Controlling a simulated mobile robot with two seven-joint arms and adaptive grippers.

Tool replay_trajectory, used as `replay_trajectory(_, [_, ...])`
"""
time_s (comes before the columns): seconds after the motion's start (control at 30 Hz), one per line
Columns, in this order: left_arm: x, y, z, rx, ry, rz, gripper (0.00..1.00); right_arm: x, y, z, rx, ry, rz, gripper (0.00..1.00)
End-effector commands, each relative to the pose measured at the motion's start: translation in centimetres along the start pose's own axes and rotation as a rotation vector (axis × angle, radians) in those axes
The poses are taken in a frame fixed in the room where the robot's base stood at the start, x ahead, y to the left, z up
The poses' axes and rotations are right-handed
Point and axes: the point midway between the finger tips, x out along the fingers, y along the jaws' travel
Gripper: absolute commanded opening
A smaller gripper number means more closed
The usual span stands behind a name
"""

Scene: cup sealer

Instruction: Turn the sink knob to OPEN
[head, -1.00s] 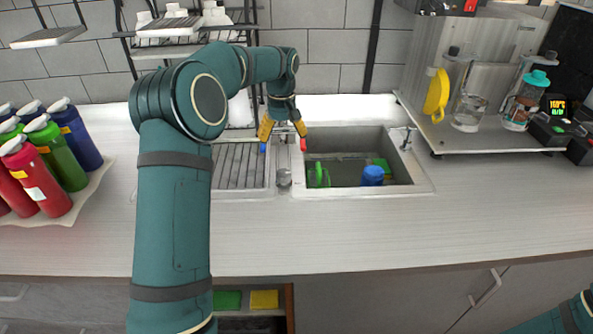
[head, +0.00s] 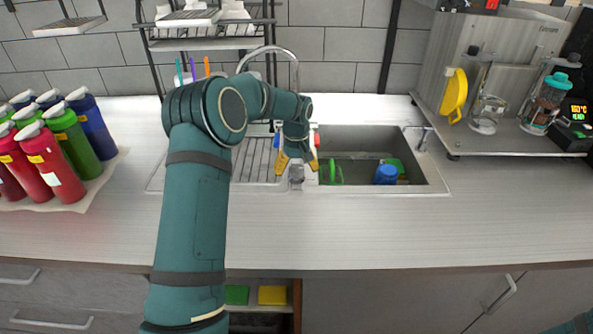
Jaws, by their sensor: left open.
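The sink (head: 440,184) is set in the counter, with a drainboard on its left side. A small silver knob (head: 296,176) stands on the strip between drainboard and basin. My left gripper (head: 298,166) is open with its yellow fingertips pointing down, one on either side of the knob in the picture; I cannot tell whether they touch it. The knob's setting is too small to read. A blue piece (head: 277,140) and a red piece (head: 317,140) show behind the gripper. My right gripper is not in view.
The basin holds a blue item (head: 386,175) and green items. Several bottles (head: 65,185) stand at the left. A metal machine (head: 425,75) with a yellow handle (head: 454,96) stands at the right. A curved faucet (head: 270,50) rises behind my left arm. The front counter is clear.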

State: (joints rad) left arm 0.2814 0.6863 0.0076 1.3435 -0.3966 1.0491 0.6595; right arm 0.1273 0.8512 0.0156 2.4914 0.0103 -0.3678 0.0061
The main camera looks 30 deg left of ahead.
Motion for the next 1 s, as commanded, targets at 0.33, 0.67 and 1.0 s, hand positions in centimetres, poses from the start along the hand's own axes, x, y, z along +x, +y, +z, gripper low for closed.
replay_trajectory(0.33, [0.48,0.01,-0.01,0.000,0.001,0.001,0.79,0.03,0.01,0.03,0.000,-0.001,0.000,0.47])
replay_trajectory(0.67, [0.45,0.00,-0.01,0.000,0.001,0.000,0.10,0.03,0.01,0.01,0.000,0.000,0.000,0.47])
replay_trajectory(1.0, [0.41,0.02,0.01,0.055,0.000,0.001,0.09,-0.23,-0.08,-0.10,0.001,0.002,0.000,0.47])
